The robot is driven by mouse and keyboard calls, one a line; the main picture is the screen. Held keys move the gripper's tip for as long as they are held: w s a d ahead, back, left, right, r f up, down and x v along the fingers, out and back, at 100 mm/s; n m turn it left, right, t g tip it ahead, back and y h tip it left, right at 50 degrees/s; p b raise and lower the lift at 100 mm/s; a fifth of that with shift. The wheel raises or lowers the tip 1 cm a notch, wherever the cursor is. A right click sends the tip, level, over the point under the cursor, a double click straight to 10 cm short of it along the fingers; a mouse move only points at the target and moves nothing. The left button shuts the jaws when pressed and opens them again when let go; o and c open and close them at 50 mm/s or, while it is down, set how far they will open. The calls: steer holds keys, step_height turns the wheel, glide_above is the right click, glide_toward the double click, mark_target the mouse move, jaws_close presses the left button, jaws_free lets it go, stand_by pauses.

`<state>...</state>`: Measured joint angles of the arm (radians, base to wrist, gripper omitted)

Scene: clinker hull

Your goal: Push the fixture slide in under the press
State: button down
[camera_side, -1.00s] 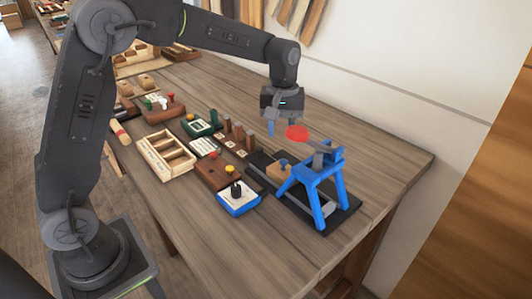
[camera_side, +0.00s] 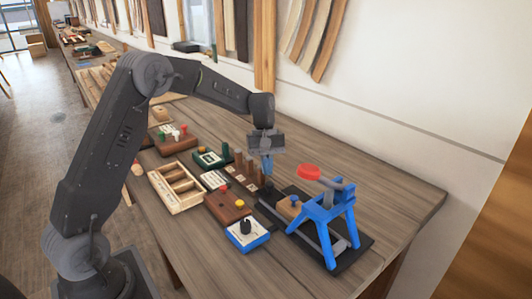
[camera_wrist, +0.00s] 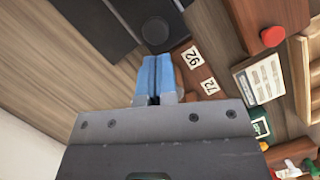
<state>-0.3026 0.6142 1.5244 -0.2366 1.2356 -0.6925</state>
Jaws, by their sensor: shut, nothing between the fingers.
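The press is a blue frame (camera_side: 343,212) with a red-topped lever (camera_side: 309,173), standing on a dark base plate. There, a dark round piece (camera_wrist: 155,31) lies just beyond the fingertips. The slide is not clearly seen there.
Wooden pegs with number tags (camera_wrist: 191,57) stand close beside the track, left of my gripper. Bare table is free behind the press.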

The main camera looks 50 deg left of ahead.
mark_target(282, 200)
steer(key=shift+s+d+f, duration=0.1)
steer(key=shift+d+f, duration=0.05)
steer(key=shift+f, duration=0.45)
steer(key=d, duration=1.1)
steer(key=shift+a, duration=0.1)
